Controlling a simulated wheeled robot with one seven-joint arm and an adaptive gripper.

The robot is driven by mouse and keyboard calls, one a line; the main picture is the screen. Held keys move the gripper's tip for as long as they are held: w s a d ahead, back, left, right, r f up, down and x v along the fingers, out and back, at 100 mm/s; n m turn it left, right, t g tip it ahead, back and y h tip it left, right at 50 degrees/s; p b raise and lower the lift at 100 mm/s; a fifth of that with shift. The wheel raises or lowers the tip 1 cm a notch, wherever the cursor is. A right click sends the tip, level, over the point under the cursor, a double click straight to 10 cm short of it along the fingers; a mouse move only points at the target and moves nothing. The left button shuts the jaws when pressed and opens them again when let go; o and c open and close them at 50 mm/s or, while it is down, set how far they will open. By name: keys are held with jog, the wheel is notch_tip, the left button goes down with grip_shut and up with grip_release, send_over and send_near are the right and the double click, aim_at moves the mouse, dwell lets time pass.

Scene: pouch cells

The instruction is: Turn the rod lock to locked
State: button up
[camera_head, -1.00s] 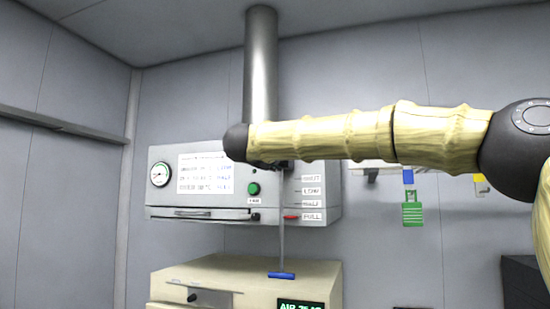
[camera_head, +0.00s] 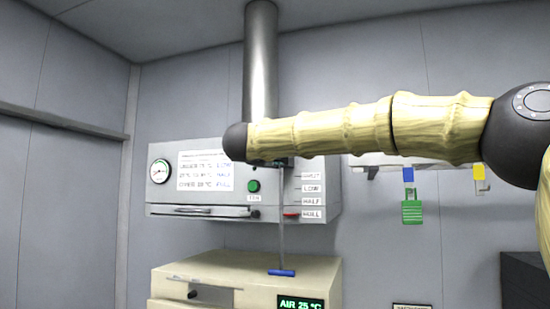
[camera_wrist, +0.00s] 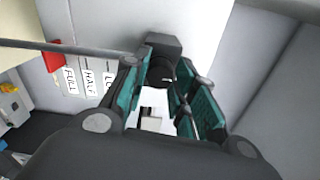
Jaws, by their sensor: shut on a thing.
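A thin vertical rod (camera_head: 282,225) with a blue crossbar handle (camera_head: 281,273) hangs at the hood's front. A red pointer (camera_head: 291,214) stands beside the lowest label, FULL. In the wrist view the rod (camera_wrist: 70,47) runs in from the left to a black block, apparently the rod lock (camera_wrist: 165,47). My gripper (camera_wrist: 170,85) has its teal-padded fingers at the black part below that block and is shut on it. In the head view my gripper (camera_head: 280,162) is mostly hidden behind my arm. The lock's turned position cannot be read.
The grey hood (camera_head: 215,225) has a gauge (camera_head: 160,171), a printed chart (camera_head: 205,171) and a green button (camera_head: 253,186). A beige cabinet (camera_head: 235,268) stands below. The wall between is bare.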

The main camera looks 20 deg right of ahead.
jog(key=o, duration=1.1)
jog(key=shift+c, duration=0.2)
jog(key=v, duration=1.2)
